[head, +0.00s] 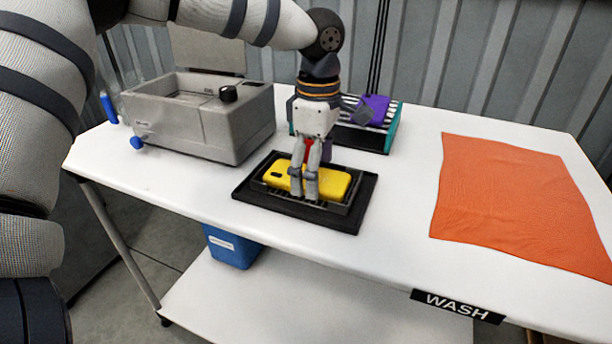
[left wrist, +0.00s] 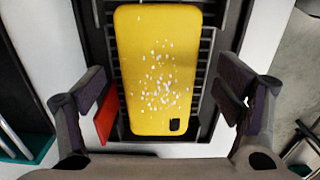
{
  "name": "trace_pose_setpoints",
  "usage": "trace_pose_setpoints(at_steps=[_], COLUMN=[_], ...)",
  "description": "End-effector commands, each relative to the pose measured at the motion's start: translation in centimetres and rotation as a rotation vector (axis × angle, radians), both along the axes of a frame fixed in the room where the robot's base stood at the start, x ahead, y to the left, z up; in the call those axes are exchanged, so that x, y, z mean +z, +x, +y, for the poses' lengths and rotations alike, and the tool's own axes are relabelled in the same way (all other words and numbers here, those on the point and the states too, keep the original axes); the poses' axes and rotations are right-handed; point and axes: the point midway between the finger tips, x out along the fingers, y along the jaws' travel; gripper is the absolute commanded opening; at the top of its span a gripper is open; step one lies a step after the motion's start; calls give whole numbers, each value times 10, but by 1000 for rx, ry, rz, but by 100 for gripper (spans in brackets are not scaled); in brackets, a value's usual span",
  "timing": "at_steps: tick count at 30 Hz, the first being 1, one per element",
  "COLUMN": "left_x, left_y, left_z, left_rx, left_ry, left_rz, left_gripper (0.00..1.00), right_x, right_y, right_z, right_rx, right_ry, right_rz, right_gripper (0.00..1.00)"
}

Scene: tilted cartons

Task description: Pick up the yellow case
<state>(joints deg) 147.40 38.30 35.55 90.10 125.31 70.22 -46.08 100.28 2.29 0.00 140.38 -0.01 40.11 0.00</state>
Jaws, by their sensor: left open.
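The yellow case (head: 331,181) lies in a black rack tray (head: 358,212) on the white table. In the left wrist view the yellow case (left wrist: 158,65) shows white specks and a dark camera cutout at its near end. My left gripper (head: 308,193) points down over the case in the head view and hides part of its middle. In the left wrist view the fingers of my left gripper (left wrist: 170,112) are open, one on each side of the case, with a gap to it on both sides. My right gripper is in neither view.
A grey machine (head: 225,125) stands left of the tray. Behind it, a teal-ended rack (head: 393,128) holds a purple item (head: 375,108). An orange cloth (head: 510,200) covers the table's right part. A blue bin (head: 232,248) sits below. Table between tray and cloth is clear.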

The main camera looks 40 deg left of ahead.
Motion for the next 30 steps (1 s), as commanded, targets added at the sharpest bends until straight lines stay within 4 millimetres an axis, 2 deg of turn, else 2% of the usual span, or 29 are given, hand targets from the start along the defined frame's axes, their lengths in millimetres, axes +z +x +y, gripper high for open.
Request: trace_pose_setpoints(at_steps=[2, 7, 13, 14, 24, 28, 30], left_x=[-6, -5, -5, -5, -3, 13, 30], left_y=[0, 0, 0, 0, 0, 1, 1], left_z=[0, 0, 0, 0, 0, 0, 0], left_rx=[0, 0, 0, 0, 0, 0, -1], left_ry=[1, 0, 0, 1, 1, 1, 1], left_rz=[3, 2, 2, 2, 1, -3, -4], left_gripper=[85, 85, 40, 38, 38, 38, 38], right_x=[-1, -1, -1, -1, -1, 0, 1], right_y=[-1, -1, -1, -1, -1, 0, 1], right_z=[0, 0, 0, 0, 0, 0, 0], right_rx=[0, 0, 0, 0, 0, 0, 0], right_ry=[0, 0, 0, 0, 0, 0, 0], right_rz=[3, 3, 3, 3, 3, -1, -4], right_gripper=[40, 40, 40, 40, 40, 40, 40])
